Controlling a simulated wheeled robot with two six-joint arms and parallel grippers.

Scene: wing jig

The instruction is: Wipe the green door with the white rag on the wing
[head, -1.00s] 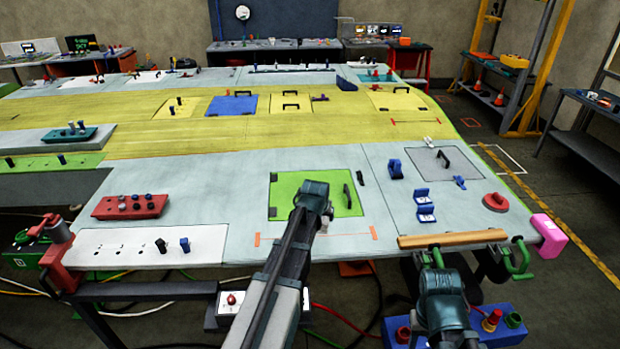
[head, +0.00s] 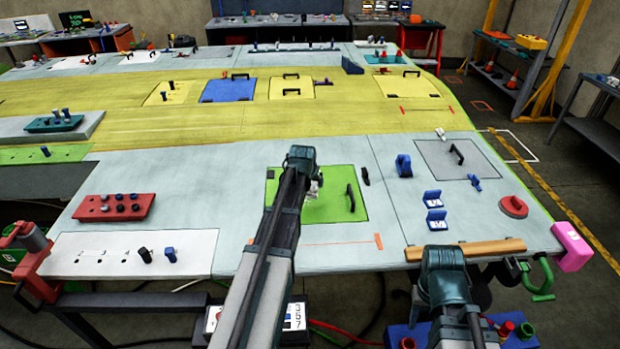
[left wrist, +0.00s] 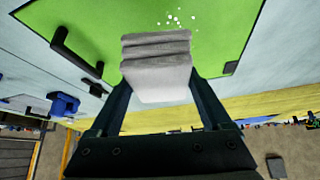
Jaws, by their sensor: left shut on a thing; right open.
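The green door (head: 335,208) is a panel set flush in the grey wing skin, with a black handle at its right side. My left arm reaches over it, and my left gripper (left wrist: 157,85) is shut on the folded white rag (left wrist: 155,70). The rag is over the green door (left wrist: 100,30) in the left wrist view; I cannot tell whether it touches. A few white specks (left wrist: 178,18) lie on the door beside the rag. In the head view the left arm hides most of the rag. My right gripper (head: 443,258) is open near the wing's front edge, its fingers mostly hidden.
A wooden bar (head: 480,249) lies along the front edge by my right gripper. Blue brackets (head: 435,208), a red disc (head: 513,207) and a grey panel (head: 457,158) are to the right. A red block with knobs (head: 115,207) sits left.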

